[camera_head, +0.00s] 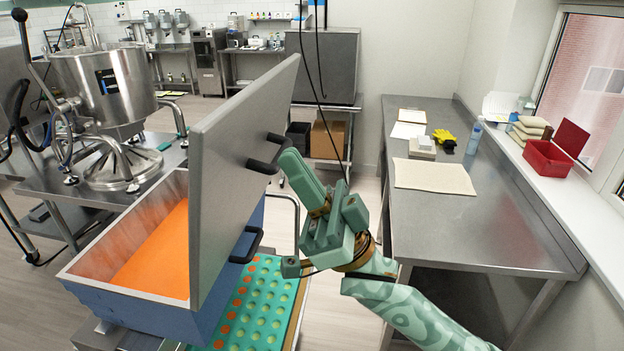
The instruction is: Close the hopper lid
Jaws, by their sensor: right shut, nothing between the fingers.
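The hopper (130,303) is a blue-sided box with a metal rim, holding orange material, at the lower left. Its grey lid (222,180) stands raised, tilted, along the hopper's right side. My left gripper is not in view.
A green mould tray (262,305) with orange and green cavities lies under the lid's right side. A steel kettle (108,90) stands at the left. A steel bench (460,225) with papers is at the right. Floor shows between bench and hopper.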

